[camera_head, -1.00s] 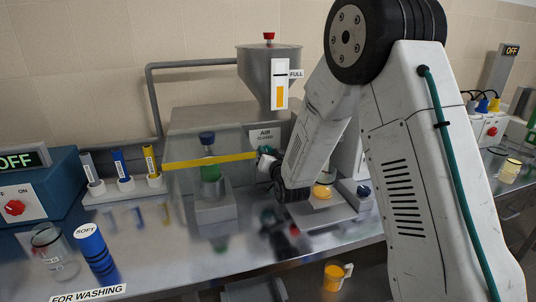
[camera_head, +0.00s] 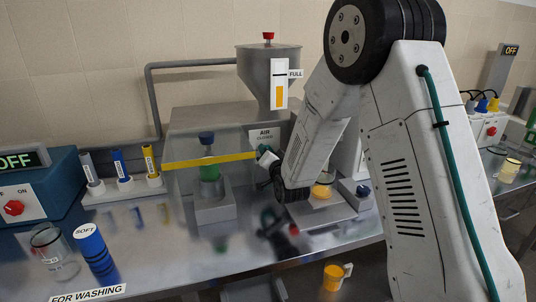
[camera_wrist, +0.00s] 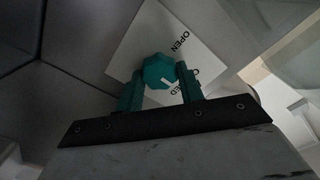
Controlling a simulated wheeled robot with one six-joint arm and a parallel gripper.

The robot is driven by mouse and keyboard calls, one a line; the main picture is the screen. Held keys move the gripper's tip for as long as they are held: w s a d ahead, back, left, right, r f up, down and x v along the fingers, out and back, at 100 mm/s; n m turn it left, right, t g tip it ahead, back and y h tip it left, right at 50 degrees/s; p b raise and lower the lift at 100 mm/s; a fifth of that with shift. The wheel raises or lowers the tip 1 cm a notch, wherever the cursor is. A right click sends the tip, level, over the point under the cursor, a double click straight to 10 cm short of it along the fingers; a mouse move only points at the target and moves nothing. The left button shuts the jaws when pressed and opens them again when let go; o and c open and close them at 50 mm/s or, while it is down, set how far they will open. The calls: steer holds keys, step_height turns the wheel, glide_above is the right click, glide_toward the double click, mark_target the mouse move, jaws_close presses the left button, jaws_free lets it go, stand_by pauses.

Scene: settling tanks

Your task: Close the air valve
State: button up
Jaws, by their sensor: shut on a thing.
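The air valve knob (camera_wrist: 160,70) is teal and faceted, with a short white mark on its face that points toward the lower right. It sits on a white plate (camera_wrist: 135,38) lettered OPEN and CLOSED; a finger partly covers CLOSED. The plate also shows in the head view as the AIR sign (camera_head: 265,135) on the grey machine. My gripper (camera_wrist: 161,82) has its two teal fingers on either side of the knob, shut on it. In the head view my gripper (camera_head: 266,157) is tilted at the sign, and the knob is hidden there.
A hopper (camera_head: 269,65) marked FULL is above. A beaker with orange contents (camera_head: 322,190) stands close to the right. A blue SOFT cylinder (camera_head: 95,250) is front left.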

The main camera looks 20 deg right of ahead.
steer(key=o, duration=1)
steer(key=s, duration=0.7)
steer(key=shift+s, duration=0.4)
